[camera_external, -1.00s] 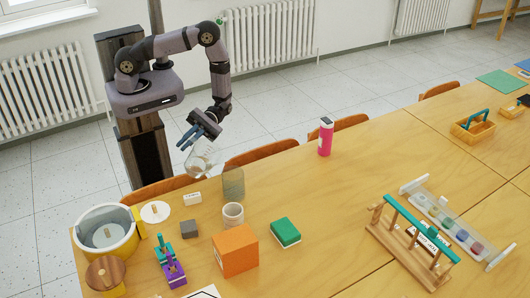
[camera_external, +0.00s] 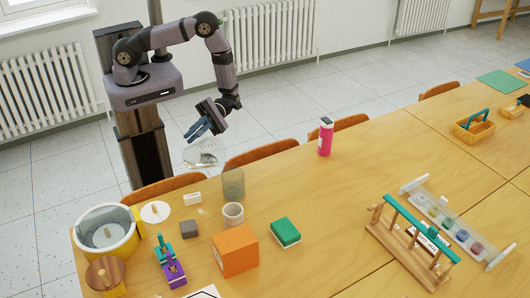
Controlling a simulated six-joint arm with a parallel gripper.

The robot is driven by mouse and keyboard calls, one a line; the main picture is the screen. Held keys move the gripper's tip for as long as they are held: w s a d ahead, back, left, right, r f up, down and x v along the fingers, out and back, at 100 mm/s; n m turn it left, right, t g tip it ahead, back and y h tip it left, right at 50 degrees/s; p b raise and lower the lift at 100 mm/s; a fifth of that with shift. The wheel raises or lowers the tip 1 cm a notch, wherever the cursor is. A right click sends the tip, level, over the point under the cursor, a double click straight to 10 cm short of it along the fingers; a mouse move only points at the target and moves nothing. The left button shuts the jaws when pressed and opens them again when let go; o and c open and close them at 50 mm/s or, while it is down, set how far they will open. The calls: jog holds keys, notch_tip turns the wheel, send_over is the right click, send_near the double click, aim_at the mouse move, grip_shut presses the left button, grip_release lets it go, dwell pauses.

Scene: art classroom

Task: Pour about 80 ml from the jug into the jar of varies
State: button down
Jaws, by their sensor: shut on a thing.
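My gripper (camera_external: 198,130) is above the table's far edge, shut on a clear glass jug (camera_external: 203,155). The jug is strongly tilted, nearly on its side, in the air to the upper left of a greenish-grey see-through jar (camera_external: 233,184). The jar stands upright near the table's far edge. The jug and the jar are apart. The liquid level in either one is too small to make out, and I cannot see a stream between them.
A white cup (camera_external: 233,214) stands just in front of the jar, with an orange box (camera_external: 235,251) nearer. A small white labelled block (camera_external: 192,198), a grey cube (camera_external: 189,229) and a yellow bucket (camera_external: 130,240) are left. A pink bottle (camera_external: 325,138) stands right.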

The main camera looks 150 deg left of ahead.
aim_at(201, 132)
jog(key=shift+w+a+r+n, duration=0.2)
jog(key=shift+w+r+n, duration=0.1)
jog(key=shift+r, duration=0.15)
jog(key=shift+w+a+r+n+p, duration=0.15)
jog(key=shift+r+n+p, duration=0.05)
jog(key=shift+n+p, duration=0.15)
jog(key=shift+w+a+r+n+p, duration=0.3)
jog(key=shift+w+r+n, duration=0.2)
jog(key=shift+r+n, duration=0.05)
dwell(1.6)
jog(key=shift+w+a+r+n, duration=0.2)
jog(key=shift+w+a+n, duration=0.15)
jog(key=shift+w, duration=0.1)
dwell(0.4)
jog(key=s+d+f+m, duration=0.1)
jog(key=s+f+m+b, duration=0.1)
jog(key=m, duration=0.1)
jog(key=s+d+f+m+b, duration=0.1)
jog(key=s+f, duration=0.1)
jog(key=shift+d+m, duration=0.35)
jog(key=shift+s+d+m, duration=0.2)
jog(key=shift+m, duration=0.3)
